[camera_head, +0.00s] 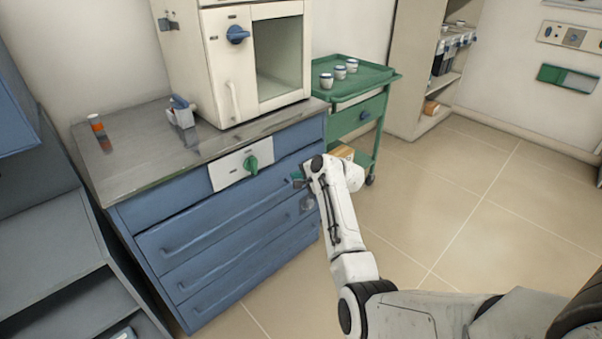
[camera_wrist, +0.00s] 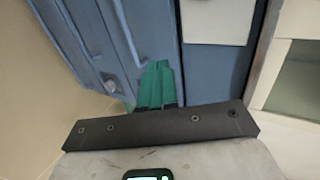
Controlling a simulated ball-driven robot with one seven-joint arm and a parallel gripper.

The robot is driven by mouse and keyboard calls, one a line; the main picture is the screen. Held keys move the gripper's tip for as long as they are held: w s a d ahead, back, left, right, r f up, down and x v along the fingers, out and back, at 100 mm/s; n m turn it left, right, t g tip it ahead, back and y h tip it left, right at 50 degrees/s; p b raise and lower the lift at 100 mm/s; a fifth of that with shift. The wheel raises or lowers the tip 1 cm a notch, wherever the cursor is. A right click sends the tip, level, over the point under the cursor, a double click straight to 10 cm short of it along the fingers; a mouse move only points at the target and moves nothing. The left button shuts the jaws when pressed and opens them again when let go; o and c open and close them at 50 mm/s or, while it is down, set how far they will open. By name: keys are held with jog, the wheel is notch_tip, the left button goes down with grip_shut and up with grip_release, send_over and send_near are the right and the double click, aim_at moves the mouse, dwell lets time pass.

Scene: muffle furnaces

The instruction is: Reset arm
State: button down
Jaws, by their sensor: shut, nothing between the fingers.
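My arm reaches out from the lower right in the head view, and my gripper (camera_head: 299,178) is at its end, in front of the blue drawer cabinet (camera_head: 185,235). In the wrist view the green fingers of my gripper (camera_wrist: 157,72) are together with nothing between them. The blue cabinet front (camera_wrist: 85,45) lies beyond the fingertips. I cannot tell from these views whether the fingers touch it.
A muffle furnace (camera_head: 222,85) with a pale, empty-looking chamber stands on the metal countertop (camera_head: 150,155). A green cart (camera_head: 345,92) with several small cups stands right of the cabinet. Open tiled floor (camera_head: 480,215) lies to the right.

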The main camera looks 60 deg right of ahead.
jog(key=shift+s+a+r, duration=0.15)
jog(key=shift+s+r, duration=0.2)
jog(key=shift+s, duration=0.2)
jog(key=s+a+f+n+g+y+p, duration=0.25)
jog(key=s+a+n, duration=0.2)
jog(key=a, duration=0.65)
jog(key=s+a+f+n+g+y+p, duration=0.15)
jog(key=s+a+n+p, duration=0.35)
jog(key=a, duration=0.5)
jog(key=s+a+r+n+g+p, duration=0.2)
jog(key=s+a+n, duration=0.3)
jog(key=s+a, duration=0.3)
jog(key=s+a+r+n+g+p, duration=0.2)
jog(key=s+a+r+n+g, duration=0.2)
jog(key=s+a, duration=0.4)
jog(key=s+r+n, duration=0.1)
jog(key=s+n, duration=0.1)
jog(key=s, duration=0.2)
jog(key=shift+s+a+g+h, duration=0.15)
jog(key=shift+s+g+h, duration=0.15)
jog(key=shift+h, duration=0.1)
jog(key=c, duration=1.8)
grip_release()
